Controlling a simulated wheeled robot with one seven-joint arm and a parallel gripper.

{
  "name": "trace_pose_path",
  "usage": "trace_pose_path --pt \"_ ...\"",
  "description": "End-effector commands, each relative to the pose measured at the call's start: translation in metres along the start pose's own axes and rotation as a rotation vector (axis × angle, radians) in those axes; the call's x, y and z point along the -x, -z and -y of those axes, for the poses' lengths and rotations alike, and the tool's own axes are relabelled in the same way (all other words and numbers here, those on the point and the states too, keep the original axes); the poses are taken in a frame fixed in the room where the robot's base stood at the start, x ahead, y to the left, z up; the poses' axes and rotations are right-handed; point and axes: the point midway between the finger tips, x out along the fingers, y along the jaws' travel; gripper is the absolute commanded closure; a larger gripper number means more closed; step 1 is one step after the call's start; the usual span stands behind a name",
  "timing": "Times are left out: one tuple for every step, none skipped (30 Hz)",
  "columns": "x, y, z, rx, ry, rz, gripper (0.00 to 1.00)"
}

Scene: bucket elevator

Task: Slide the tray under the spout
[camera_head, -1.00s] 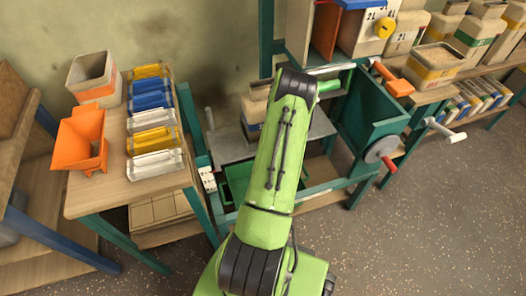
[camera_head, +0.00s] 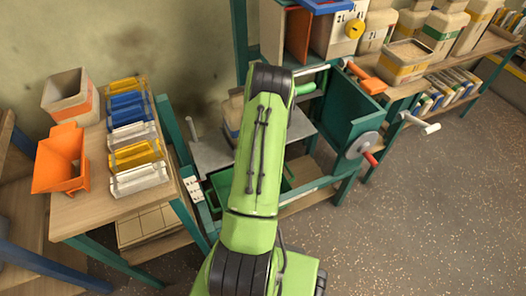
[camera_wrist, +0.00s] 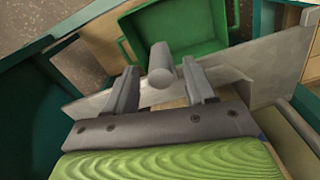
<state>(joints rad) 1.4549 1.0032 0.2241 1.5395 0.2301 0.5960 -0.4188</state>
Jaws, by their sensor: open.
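A flat grey metal tray (camera_head: 212,157) with an upright grey peg (camera_head: 191,128) lies in the teal frame, left of my arm. The tray also shows as a grey plate (camera_wrist: 262,82) across the wrist view. My gripper (camera_wrist: 162,80) is open there, with a round grey peg end (camera_wrist: 160,62) between its fingers. I cannot tell whether the fingers touch it. In the head view my own green arm hides the gripper and part of the tray. A container (camera_head: 232,118) stands at the tray's back, partly hidden. I cannot clearly make out the spout.
A green bin (camera_head: 222,185) sits below the tray. A teal housing (camera_head: 350,110) with a disc crank (camera_head: 362,146) stands to the right. A wooden bench (camera_head: 90,205) with an orange hopper (camera_head: 60,160) and several small trays is on the left. The floor at right is clear.

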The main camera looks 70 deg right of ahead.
Motion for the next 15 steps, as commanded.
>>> trace_pose_path --pt "0.022 0.001 0.0 0.001 -0.001 -0.004 0.45" --pt "0.03 0.001 0.0 0.001 -0.001 -0.004 0.45" --pt "0.042 0.001 0.0 0.0 -0.002 -0.004 0.45" --pt "0.051 0.001 0.0 0.0 -0.002 -0.003 0.45" --pt "0.059 0.001 0.0 0.0 -0.002 -0.004 0.45" --pt "0.07 0.001 0.001 0.001 -0.001 -0.003 0.45" --pt "0.078 0.001 0.0 0.001 -0.001 -0.004 0.45" --pt "0.085 0.001 0.0 0.001 -0.001 -0.002 0.45" --pt "0.093 0.001 0.0 0.0 -0.002 -0.003 0.45" --pt "0.098 0.001 0.0 0.0 -0.001 -0.002 0.45" --pt "0.103 0.001 0.0 0.0 0.0 -0.002 0.45" --pt "0.108 0.001 0.0 0.0 0.0 -0.002 0.45" --pt "0.111 0.001 0.0 0.0 0.0 -0.002 0.45" --pt "0.113 0.001 0.0 0.0 0.0 -0.001 0.45" --pt "0.115 0.0 0.0 0.0 0.0 -0.001 0.45"
